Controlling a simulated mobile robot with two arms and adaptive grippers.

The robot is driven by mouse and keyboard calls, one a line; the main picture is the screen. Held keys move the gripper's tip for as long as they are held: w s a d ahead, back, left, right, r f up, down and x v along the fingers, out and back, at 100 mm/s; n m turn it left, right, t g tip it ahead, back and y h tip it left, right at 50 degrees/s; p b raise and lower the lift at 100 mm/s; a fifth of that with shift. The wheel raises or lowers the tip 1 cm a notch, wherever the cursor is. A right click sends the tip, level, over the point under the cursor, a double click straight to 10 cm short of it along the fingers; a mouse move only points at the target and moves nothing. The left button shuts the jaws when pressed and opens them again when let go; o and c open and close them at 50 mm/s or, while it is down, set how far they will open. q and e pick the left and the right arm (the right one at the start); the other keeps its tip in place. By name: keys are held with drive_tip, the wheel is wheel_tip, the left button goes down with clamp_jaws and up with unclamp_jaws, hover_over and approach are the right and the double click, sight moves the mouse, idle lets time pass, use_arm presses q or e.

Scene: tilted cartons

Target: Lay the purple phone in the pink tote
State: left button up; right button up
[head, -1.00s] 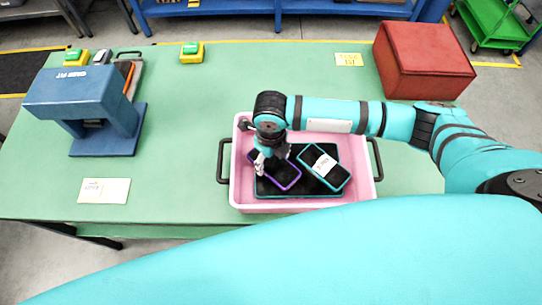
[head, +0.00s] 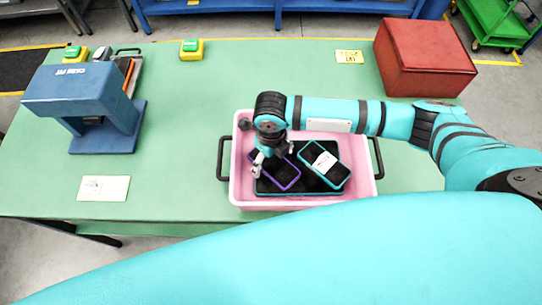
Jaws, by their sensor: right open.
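The pink tote (head: 297,205) stands on the green table, with a dark handle at each side. The purple phone (head: 287,178) lies in the tote, tilted, on the left part of a dark teal-edged slab (head: 312,188). A teal phone (head: 323,163) with a white label lies to its right. My right gripper (head: 261,166) is open over the left part of the tote, at the upper left end of the purple phone and partly hiding it. I cannot tell whether a finger touches it. My left gripper is not in view.
A blue press (head: 85,105) stands at the left, with a paper card (head: 103,188) in front of it. Green-and-yellow button boxes (head: 192,50) are at the back. A red box (head: 425,58) sits at the back right. The table's middle left is clear.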

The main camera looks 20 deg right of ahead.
sight(271, 161)
drive_tip(key=shift+r, duration=0.2)
wheel_tip(271, 161, up, 13)
drive_tip(key=b, duration=0.2)
drive_tip(key=shift+d, duration=0.1)
